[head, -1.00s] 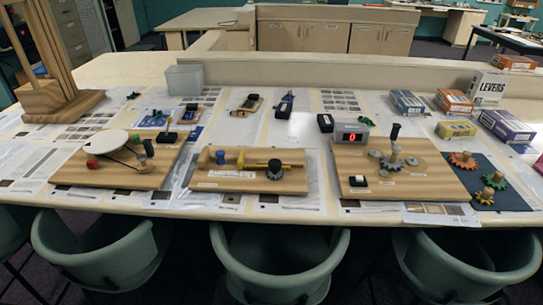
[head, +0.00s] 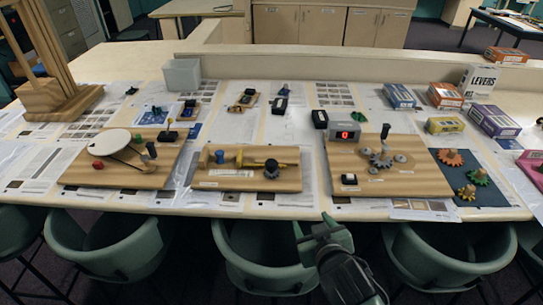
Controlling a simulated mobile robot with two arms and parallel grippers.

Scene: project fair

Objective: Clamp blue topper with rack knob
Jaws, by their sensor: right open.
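The middle wooden board (head: 210,182) carries the rack device. The dark rack knob (head: 271,169) stands at the front of the bar. My right gripper (head: 312,224) is open and empty at the table's front edge, below and right of the knob, apart from the board. My left gripper is out of view.
A board with a white disc (head: 108,142) stands to the left. A gear board with a red-lit counter (head: 345,132) stands to the right, beside loose gears on a dark mat (head: 490,195). Several boxes (head: 493,120) stand at the back right. Chairs (head: 262,255) line the front edge.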

